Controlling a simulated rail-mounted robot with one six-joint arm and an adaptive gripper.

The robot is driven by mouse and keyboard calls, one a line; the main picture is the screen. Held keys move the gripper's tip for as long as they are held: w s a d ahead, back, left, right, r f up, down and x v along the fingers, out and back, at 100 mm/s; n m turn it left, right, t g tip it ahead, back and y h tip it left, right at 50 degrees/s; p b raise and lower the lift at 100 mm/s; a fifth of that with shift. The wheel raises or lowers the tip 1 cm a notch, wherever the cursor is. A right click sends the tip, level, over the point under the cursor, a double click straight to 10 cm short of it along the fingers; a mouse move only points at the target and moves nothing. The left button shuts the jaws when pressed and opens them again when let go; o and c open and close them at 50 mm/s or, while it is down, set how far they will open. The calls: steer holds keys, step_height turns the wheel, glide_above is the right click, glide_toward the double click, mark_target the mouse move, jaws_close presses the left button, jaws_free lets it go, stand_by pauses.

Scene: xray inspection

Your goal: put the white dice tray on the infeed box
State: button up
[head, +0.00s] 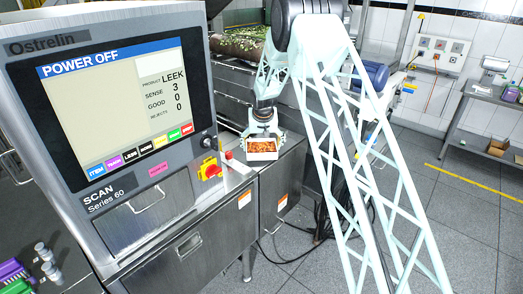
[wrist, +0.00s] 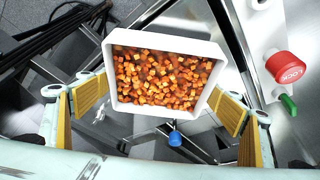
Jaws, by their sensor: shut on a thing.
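The white dice tray (head: 262,156) is square and filled with orange diced pieces. My gripper (head: 262,136) is shut on it, in the middle of the head view. In the wrist view the tray (wrist: 165,47) fills the centre, between the yellow-padded fingers of my gripper (wrist: 160,101). The tray looks about level in the head view, with its dice inside. A steel box (head: 287,170), which seems to be the infeed box, stands beside and below it. I cannot tell whether the tray touches the steel. My gripper partly hides the tray's back edge.
The scanner cabinet with its lit screen (head: 122,98) stands left of the tray. A conveyor with leafy produce (head: 238,43) lies behind. Open floor is at right.

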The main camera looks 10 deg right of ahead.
steer(key=shift+f, duration=0.75)
steer(key=shift+f, duration=0.15)
steer(key=o, duration=0.9)
steer(key=shift+r, duration=0.2)
steer(key=shift+r, duration=0.2)
steer(key=v, duration=1.1)
steer(key=shift+s+r, duration=0.15)
steer(key=shift+s, duration=0.05)
